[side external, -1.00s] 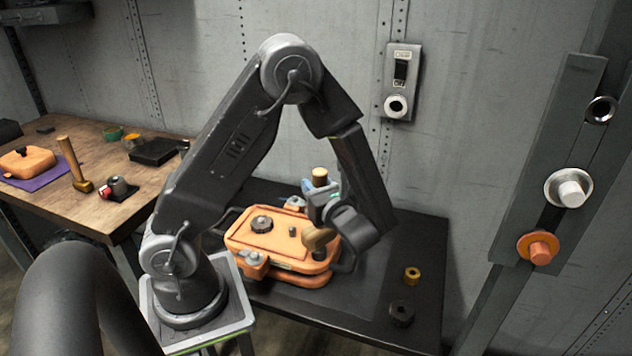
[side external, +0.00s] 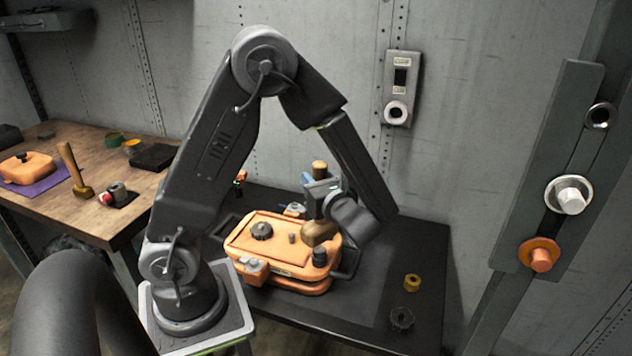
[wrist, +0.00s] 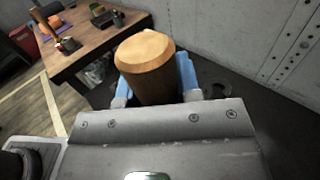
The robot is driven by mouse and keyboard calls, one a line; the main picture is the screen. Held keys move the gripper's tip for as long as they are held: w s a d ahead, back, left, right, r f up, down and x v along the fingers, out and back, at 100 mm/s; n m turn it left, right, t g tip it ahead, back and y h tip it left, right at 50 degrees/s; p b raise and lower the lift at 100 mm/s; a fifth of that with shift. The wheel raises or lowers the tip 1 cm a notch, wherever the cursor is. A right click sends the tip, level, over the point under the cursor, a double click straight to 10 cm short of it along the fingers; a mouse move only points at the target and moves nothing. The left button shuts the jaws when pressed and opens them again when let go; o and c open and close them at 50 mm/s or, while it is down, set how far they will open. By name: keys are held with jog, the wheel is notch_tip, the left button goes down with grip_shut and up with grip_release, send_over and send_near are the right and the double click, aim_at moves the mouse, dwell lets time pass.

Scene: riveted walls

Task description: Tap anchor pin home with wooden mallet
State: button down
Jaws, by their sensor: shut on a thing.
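My gripper (side external: 322,186) is shut on the handle of a wooden mallet (side external: 319,232). The handle's top end sticks up above the fingers and the brown head hangs below them. In the wrist view the wooden handle end (wrist: 147,62) sits between the two blue fingers. An orange case (side external: 268,252) lies on the dark table under the mallet. A small grey pin (side external: 292,239) stands on its top, left of the mallet head. A black cylinder (side external: 319,257) is at its right end, just below the head in the picture. I cannot tell whether the head touches anything, or which part is the anchor pin.
A black knob (side external: 261,231) also stands on the case. A yellow ring (side external: 412,282) and a dark toothed part (side external: 402,318) lie on the table at right. Another mallet (side external: 75,172) stands on the wooden bench at left. A switch box (side external: 399,88) is on the wall.

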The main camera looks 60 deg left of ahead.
jog(key=shift+r, duration=2.55)
jog(key=shift+w, duration=0.1)
jog(key=w+d+f+m+t+h, duration=0.3)
jog(key=w+d+m+t+h, duration=0.2)
jog(key=t, duration=0.4)
jog(key=w+d+f+m+t+h, duration=0.2)
jog(key=w+d+m+t+h, duration=0.3)
jog(key=w+m+t+h, duration=0.2)
jog(key=w+m+t, duration=0.1)
jog(key=w+m, duration=0.1)
jog(key=m, duration=0.1)
jog(key=shift+d+f+t+h, duration=0.4)
